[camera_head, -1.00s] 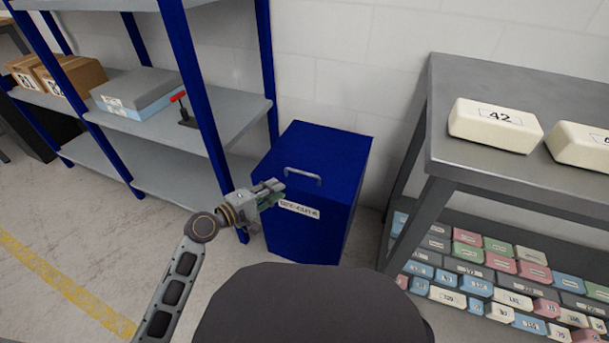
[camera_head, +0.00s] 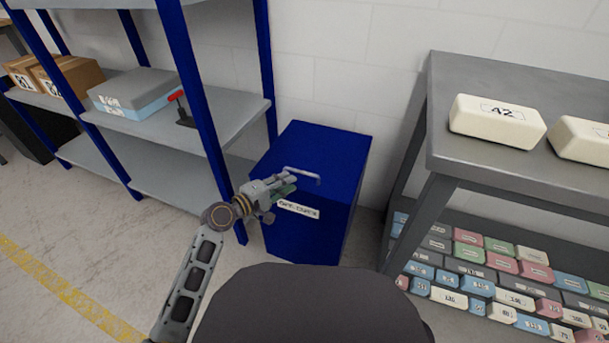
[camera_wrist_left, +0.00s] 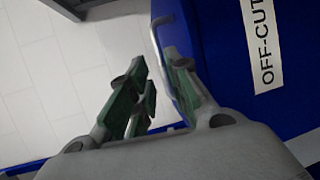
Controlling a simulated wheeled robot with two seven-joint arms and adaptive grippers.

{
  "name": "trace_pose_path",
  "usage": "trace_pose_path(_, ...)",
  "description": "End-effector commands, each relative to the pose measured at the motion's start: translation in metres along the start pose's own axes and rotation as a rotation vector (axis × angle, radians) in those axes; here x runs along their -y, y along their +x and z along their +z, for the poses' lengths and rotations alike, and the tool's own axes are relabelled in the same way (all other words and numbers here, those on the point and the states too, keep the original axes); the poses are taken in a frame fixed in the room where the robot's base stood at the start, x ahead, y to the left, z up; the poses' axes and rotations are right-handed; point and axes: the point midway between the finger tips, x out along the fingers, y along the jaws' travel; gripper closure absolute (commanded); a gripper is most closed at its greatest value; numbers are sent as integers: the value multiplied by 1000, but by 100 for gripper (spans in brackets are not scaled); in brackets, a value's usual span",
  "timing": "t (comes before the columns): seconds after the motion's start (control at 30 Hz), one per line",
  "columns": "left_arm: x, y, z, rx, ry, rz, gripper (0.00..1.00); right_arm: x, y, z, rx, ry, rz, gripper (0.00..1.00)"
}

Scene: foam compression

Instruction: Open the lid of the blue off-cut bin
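The blue off-cut bin (camera_head: 330,225) stands against the wall between the shelf rack and the grey table, its lid (camera_head: 318,142) closed. A grey bar handle (camera_head: 305,172) is on the lid near its front edge, and a white label is below on the front. My left gripper (camera_head: 288,182) is at the handle's left end. In the left wrist view, my left gripper (camera_wrist_left: 158,82) has its green-padded fingers apart. The handle (camera_wrist_left: 158,40) is close to the right finger there, partly hidden; I cannot tell whether they touch. My right gripper is out of view.
A blue-post rack (camera_head: 200,110) with grey shelves stands close to the bin's left, carrying boxes and a red-handled tool. A grey table (camera_head: 500,180) stands on the right with white numbered blocks on top and many coloured ones below. Floor is open at left.

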Motion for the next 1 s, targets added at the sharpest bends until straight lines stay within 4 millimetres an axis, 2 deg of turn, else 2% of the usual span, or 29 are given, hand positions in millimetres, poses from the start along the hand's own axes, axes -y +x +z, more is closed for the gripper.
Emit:
trace_pose_path(0.7, 0, 71, 0, 1, -2, 2, 81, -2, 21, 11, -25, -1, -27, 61)
trace_pose_path(1.0, 0, 86, 0, 1, -1, 1, 81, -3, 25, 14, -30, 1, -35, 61)
